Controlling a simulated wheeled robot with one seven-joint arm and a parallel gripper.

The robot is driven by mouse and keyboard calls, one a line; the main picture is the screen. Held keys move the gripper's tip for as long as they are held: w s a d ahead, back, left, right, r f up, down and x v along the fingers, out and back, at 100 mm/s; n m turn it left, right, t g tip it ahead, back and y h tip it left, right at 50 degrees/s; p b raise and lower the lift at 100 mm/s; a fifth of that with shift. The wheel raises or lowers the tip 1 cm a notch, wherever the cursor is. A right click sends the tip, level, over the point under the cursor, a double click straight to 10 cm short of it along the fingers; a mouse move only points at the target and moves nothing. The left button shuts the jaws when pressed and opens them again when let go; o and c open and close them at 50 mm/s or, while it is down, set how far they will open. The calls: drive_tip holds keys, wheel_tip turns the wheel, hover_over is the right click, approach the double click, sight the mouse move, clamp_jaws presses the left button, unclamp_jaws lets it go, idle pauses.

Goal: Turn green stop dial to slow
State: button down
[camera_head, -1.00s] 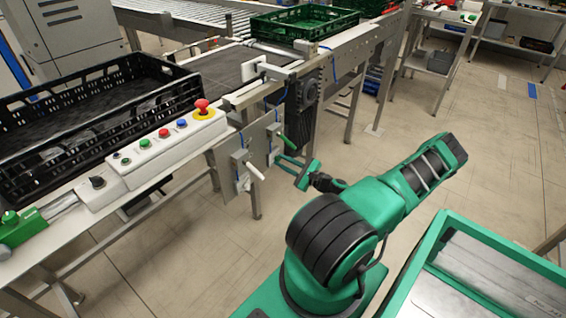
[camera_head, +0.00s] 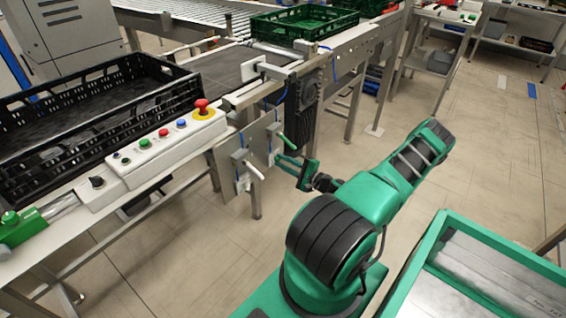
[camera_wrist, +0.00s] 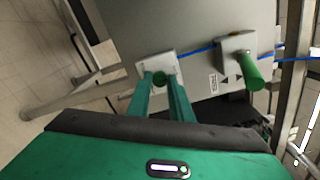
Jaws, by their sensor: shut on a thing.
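A second control, a green lever (camera_wrist: 251,72) on a pale box, stands apart to the right. In the head view, my gripper (camera_head: 281,160) reaches the panel beside the conveyor, just below a green handle (camera_head: 283,140). A white-looking handle (camera_head: 255,172) sticks out to its left.
A control box with coloured buttons and a red emergency stop (camera_head: 202,108) stands by a black crate (camera_head: 60,150). A green crate (camera_head: 305,22) is on the far conveyor. A green-rimmed tray (camera_head: 490,235) is at right. Blue cable (camera_wrist: 196,51) crosses the panel.

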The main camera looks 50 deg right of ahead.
drive_tip(key=shift+f, duration=0.1)
drive_tip(key=c, duration=1.6)
unclamp_jaws()
drive_tip(key=shift+a, duration=0.1)
drive_tip(key=s, duration=0.7)
drive_tip(key=s+d, duration=0.1)
drive_tip(key=s, duration=0.2)
drive_tip(key=shift+s, duration=0.4)
